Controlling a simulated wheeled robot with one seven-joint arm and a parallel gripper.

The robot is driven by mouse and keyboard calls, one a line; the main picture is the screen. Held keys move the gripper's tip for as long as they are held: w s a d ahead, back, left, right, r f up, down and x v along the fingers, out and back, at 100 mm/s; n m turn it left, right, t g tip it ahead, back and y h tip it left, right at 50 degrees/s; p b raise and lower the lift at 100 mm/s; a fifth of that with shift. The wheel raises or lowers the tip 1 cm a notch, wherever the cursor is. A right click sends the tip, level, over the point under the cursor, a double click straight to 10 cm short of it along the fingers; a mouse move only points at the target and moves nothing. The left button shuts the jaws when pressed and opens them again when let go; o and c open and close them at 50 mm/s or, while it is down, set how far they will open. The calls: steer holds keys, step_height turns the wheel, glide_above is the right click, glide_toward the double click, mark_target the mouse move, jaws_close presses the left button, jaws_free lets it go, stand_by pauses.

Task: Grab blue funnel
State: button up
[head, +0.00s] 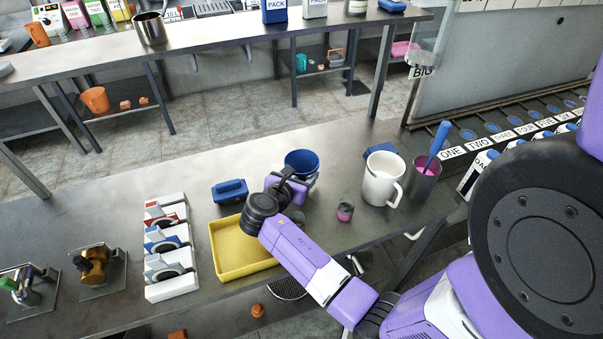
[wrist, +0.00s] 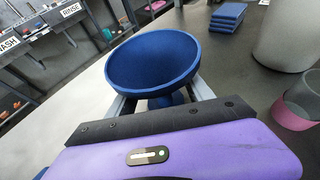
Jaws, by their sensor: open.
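The blue funnel (head: 301,159) stands on the metal bench in the head view, just beyond my gripper (head: 290,184). In the wrist view the funnel (wrist: 152,58) fills the upper middle, its wide bowl facing up. Its narrow lower part shows between the two grey fingers of my gripper (wrist: 160,101). My gripper is open, with one finger on each side of the funnel below the bowl. The bowl hides parts of the fingers, so I cannot tell whether they touch it.
Blue pads (wrist: 228,17) lie behind.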

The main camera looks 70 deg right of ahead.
steer(key=shift+d, duration=0.1)
steer(key=shift+c, duration=0.4)
jaws_close()
steer(key=shift+r, duration=0.1)
